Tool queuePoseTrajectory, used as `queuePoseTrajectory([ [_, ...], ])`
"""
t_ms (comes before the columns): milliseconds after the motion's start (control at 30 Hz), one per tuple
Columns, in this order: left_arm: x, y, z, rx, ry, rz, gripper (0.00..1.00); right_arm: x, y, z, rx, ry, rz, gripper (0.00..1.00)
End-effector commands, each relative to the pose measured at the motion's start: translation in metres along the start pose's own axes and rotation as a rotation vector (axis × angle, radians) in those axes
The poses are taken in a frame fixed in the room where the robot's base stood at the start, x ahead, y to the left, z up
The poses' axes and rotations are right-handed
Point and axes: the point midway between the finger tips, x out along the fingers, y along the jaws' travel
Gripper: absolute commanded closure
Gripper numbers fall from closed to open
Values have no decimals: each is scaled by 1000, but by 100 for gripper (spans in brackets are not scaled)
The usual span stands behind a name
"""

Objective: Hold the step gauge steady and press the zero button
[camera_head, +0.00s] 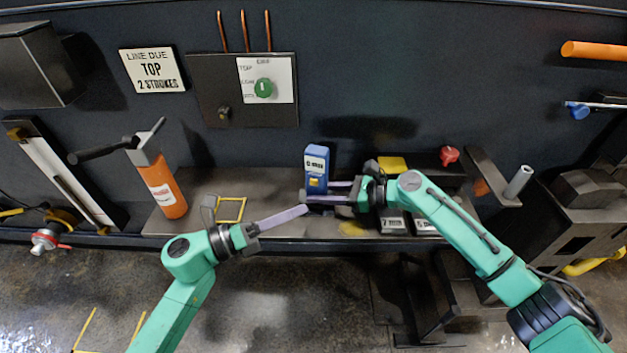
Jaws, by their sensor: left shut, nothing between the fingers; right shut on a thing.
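The step gauge (317,161) is a blue upright box with a white display face and a small yellow patch low on its front. It stands on the grey shelf (270,188). My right gripper (318,190) reaches in from the right and is shut on the gauge's lower part, its fingers hiding some of it. My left gripper (305,210) is shut and empty. Its tips are just below and in front of the gauge, close to the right gripper's finger. I cannot tell which mark is the zero button.
An orange cylinder (165,190) with a black handle stands left on the shelf. A yellow outlined square (230,209) lies on the shelf. A yellow-topped block (392,164) and a red knob (449,155) are behind my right gripper. A panel with a green knob (263,88) is on the wall.

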Motion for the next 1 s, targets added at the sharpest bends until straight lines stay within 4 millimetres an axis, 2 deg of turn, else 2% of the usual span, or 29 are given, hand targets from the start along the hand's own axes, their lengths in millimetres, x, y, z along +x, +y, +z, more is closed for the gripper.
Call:
queuePoseTrajectory([
  [700,0,0,0,0,0,0,100,0,0,1,0,-1,0,91],
  [733,0,0,0,0,0,0,100,0,0,1,0,-1,0,52],
  [800,0,0,0,0,0,0,100,0,0,1,0,-1,0,26],
  [1000,0,0,0,0,0,0,100,0,0,0,0,-1,0,25],
])
